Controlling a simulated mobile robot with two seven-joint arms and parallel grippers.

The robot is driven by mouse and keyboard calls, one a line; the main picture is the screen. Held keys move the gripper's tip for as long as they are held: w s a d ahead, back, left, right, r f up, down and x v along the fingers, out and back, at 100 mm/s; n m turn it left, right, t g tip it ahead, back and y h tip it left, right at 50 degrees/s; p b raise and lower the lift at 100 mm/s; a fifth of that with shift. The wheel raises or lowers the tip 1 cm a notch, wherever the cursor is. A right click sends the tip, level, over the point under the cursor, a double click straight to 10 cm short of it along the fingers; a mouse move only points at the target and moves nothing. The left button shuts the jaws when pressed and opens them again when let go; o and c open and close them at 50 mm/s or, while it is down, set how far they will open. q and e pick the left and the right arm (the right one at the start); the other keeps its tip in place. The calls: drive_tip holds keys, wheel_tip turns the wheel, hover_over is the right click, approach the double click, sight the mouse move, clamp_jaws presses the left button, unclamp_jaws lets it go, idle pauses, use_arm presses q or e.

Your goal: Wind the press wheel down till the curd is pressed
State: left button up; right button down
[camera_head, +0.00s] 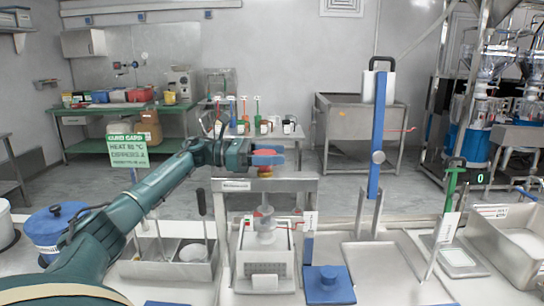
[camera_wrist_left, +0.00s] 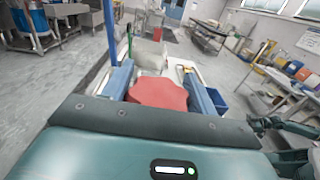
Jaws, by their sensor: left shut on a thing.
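The red press wheel (camera_wrist_left: 158,93) is a lobed knob between the two blue fingers of my left gripper (camera_wrist_left: 160,88) in the wrist view. In the head view my left gripper (camera_head: 268,158) is above the press frame (camera_head: 295,185) and shut on the wheel, which is mostly hidden by the fingers. A screw (camera_head: 266,202) runs down from the crossbar to a grey presser (camera_head: 266,224). The presser sits at the opening of a white mould box (camera_head: 281,248). The curd inside cannot be seen. My right gripper is in neither view.
A tall blue lever post (camera_head: 377,140) stands right of the press. A steel bin (camera_head: 150,268) and blue lidded pot (camera_head: 48,232) are at left. A green-handled stand (camera_head: 450,190) and steel tray (camera_head: 520,240) are at right.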

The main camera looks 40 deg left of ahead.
use_arm(q)
drive_tip(key=shift+s+m+g+h, duration=0.1)
drive_tip(key=shift+m+g+h, duration=0.4)
drive_tip(key=shift+m+g, duration=0.15)
drive_tip(key=o, duration=1)
drive_tip(key=shift+s+a, duration=0.1)
drive_tip(key=shift+a, duration=0.1)
drive_tip(key=b+v, duration=0.2)
drive_tip(key=v, duration=1)
drive_tip(key=shift+b, duration=0.3)
drive_tip(key=shift+s+a, duration=0.15)
drive_tip(key=shift+a, duration=0.1)
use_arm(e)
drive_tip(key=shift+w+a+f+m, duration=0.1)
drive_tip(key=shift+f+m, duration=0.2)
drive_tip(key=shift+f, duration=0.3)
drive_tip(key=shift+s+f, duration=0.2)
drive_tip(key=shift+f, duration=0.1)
